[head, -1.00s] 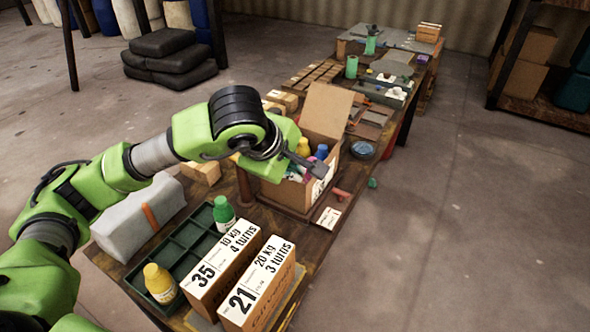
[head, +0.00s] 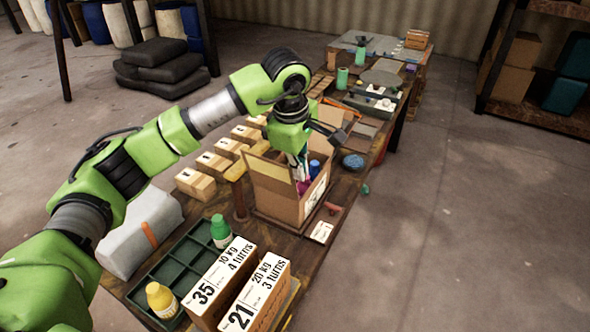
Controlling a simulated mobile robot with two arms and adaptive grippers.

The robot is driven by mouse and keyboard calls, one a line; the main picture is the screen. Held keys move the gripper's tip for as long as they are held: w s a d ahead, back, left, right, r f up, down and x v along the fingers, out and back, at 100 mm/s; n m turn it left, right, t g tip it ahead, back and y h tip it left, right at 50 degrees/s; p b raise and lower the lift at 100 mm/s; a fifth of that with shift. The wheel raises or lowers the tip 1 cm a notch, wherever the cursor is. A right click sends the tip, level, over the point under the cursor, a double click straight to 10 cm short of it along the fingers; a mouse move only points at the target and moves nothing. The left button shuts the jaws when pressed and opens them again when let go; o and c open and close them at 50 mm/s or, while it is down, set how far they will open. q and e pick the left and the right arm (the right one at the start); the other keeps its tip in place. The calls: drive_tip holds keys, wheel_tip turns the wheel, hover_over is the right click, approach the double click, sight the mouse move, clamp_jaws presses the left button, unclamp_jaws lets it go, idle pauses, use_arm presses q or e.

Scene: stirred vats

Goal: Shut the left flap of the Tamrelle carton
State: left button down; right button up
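The open cardboard carton (head: 292,208) stands on the table with bottles inside; a blue cap (head: 314,168) and something pink (head: 303,186) show. I cannot read a name on it. A flap on its left side (head: 270,172) stands up. The far side of the carton is largely hidden by my arm. My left gripper (head: 318,142) is over the carton's far part, beyond the raised left flap. Its dark fingers partly show, and whether they are open or touching the carton is unclear. My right gripper is not in view.
Boxes marked 35 (head: 222,284) and 21 (head: 258,297) stand at the table's near end. A green tray (head: 165,268) has a green bottle (head: 220,232) and a yellow-capped bottle (head: 161,299) by it. Several small boxes (head: 195,184) line the left edge. The floor at right is clear.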

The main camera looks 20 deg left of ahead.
use_arm(q)
drive_tip(key=shift+w+d+r+g+p, duration=0.15)
drive_tip(key=shift+w+d+g+p, duration=0.05)
drive_tip(key=shift+w+g+p, duration=0.55)
drive_tip(key=shift+w+d+r+g+p, duration=0.15)
drive_tip(key=shift+w+g+p, duration=0.4)
drive_tip(key=shift+w, duration=0.4)
drive_tip(key=shift+w+f, duration=0.1)
drive_tip(key=c, duration=2.3)
unclamp_jaws()
wheel_tip(320, 180, up, 12)
